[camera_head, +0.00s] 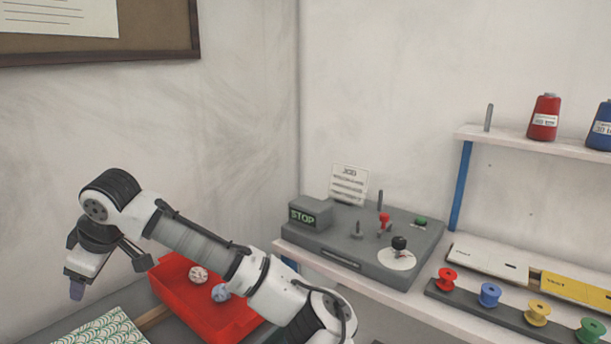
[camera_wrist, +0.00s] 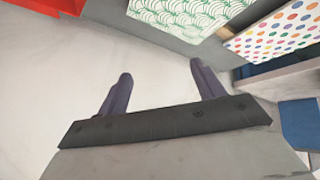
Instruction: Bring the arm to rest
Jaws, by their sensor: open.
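My arm reaches across the head view from the lower right to the left. My gripper (camera_head: 78,290) hangs at the left end of it, pointing down, left of the red tray. In the wrist view my gripper (camera_wrist: 160,85) shows two dark purple fingers standing wide apart. Nothing is between them, only pale floor or surface below. My gripper is open and touches nothing that I can see.
A red tray (camera_head: 180,290) holds two patterned balls (camera_head: 198,275), partly behind my arm. Green patterned cloth (camera_head: 95,330) lies front left; a dotted one (camera_wrist: 280,35) shows in the wrist view. A grey control panel (camera_head: 330,262) and a spool rack (camera_head: 470,302) stand right.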

